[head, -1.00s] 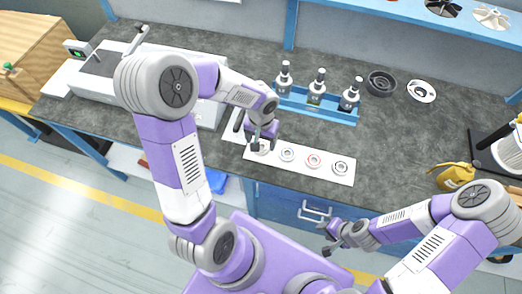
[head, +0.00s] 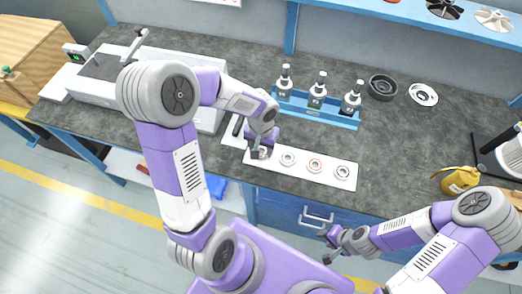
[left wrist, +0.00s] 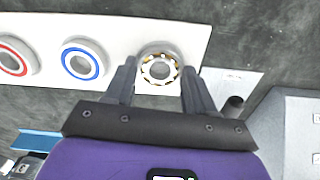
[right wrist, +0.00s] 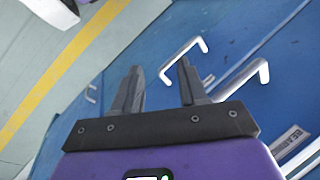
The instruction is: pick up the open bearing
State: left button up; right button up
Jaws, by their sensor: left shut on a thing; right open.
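The open bearing (left wrist: 172,71), a ring with brass-coloured cage and balls showing, sits between the fingers of my left gripper (left wrist: 158,66) in the left wrist view. The left gripper (head: 260,153) is shut on it, at the left end of the white strip (head: 299,176). In the head view the gripper mostly hides the bearing. I cannot tell if it is clear of the strip. My right gripper (head: 328,243) is open and empty in front of the bench; it also shows in the right wrist view (right wrist: 160,75).
A blue-ringed bearing (head: 288,158), a red-ringed bearing (head: 315,165) and a dark-ringed bearing (head: 342,171) lie along the strip. A blue rack (head: 318,115) with three bottles stands behind. A yellow tool (head: 460,180) lies at right. Blue drawers (right wrist: 240,70) face my right gripper.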

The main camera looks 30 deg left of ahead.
pick_arm(q)
notch_tip(320, 180, up, 8)
jog(key=p, duration=0.6)
dwell(0.8)
